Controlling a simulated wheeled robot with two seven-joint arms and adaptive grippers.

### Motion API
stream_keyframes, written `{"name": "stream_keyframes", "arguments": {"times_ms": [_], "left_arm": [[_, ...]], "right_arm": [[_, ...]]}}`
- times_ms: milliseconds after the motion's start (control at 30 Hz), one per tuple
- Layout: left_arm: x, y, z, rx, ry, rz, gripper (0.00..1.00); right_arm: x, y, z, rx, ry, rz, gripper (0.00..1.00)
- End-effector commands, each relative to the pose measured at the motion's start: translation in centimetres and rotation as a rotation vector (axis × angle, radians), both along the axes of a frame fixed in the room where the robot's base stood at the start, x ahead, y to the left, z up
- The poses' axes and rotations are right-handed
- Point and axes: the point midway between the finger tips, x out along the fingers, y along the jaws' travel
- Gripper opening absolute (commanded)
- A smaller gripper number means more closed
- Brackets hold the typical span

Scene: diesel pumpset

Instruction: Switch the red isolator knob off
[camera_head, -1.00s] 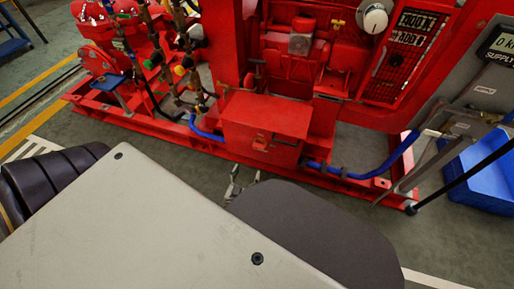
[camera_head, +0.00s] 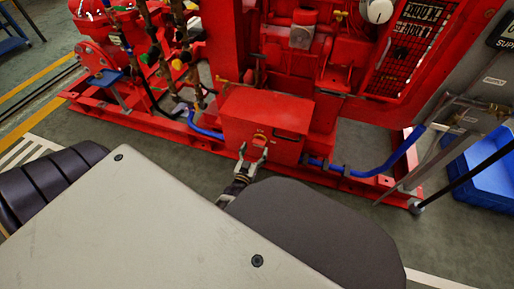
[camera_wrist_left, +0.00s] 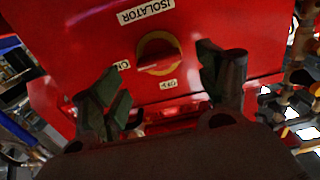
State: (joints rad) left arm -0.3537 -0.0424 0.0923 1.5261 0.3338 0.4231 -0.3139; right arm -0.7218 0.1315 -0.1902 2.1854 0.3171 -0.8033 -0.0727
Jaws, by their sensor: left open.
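The red isolator knob (camera_wrist_left: 160,64) sits in a yellow ring on the red isolator box (camera_head: 282,108). In the left wrist view its grip bar lies nearly level, slightly tilted, with one end towards the "ON" label (camera_wrist_left: 122,65). The "OFF" label (camera_wrist_left: 168,84) is just below the knob. In the head view the knob (camera_head: 260,136) is small, on the box's front. My left gripper (camera_head: 253,155) is open in front of the box. Its fingers (camera_wrist_left: 160,72) stand either side of the knob, apart from it. My right gripper is not in view.
The red pumpset frame (camera_head: 345,180) runs along the floor on both sides of the box. A blue hose (camera_head: 385,163) lies to its right and another (camera_head: 204,130) to its left. A blue crate (camera_head: 484,172) stands at the far right.

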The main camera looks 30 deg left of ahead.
Motion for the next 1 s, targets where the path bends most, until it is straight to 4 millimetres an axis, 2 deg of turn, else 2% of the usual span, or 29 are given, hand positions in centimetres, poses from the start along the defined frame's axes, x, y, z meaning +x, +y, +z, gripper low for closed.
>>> {"name": "stream_keyframes", "arguments": {"times_ms": [100,300,733,767,1000], "left_arm": [[1.3,0.3,-0.1,0.001,-0.001,0.000,0.75],[2.7,0.6,-0.1,0.001,0.000,-0.001,0.75],[3.2,0.8,0.0,0.001,0.001,-0.001,0.75],[3.2,0.8,0.0,0.001,0.001,-0.001,0.74],[3.2,0.8,0.0,0.001,0.001,-0.001,0.43]], "right_arm": [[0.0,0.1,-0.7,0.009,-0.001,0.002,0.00],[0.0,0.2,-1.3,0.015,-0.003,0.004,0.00],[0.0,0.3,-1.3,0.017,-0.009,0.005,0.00],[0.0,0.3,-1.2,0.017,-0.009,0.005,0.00],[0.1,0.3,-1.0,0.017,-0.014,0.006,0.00]]}}
